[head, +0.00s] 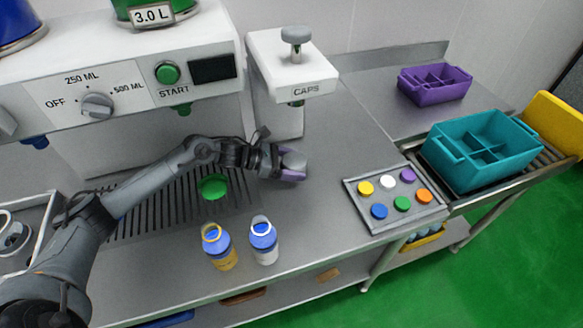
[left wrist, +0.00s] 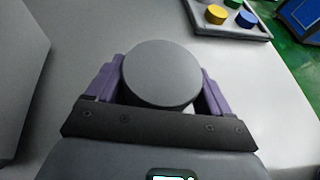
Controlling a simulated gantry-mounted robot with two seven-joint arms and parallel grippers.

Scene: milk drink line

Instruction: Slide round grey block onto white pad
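The round grey block (head: 293,160) stands on the steel worktop below the caps dispenser. Its flat grey top shows large in the left wrist view (left wrist: 162,73). My left gripper (head: 290,168) is low at the block, with one purple finger on each side of it. The block's top covers the inner edges of the fingers, so I cannot tell whether they press on it. A small white patch (left wrist: 189,108) shows beside the block's lower right edge; I cannot tell whether it is the white pad. My right gripper is out of view.
The white caps dispenser (head: 290,70) stands just behind the block. A grey tray (head: 372,214) with several coloured discs, one white (head: 388,181), lies to the right. Two blue-capped bottles (head: 220,252) (head: 264,246) stand in front. A teal crate (head: 480,150) is farther right. Worktop between block and tray is clear.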

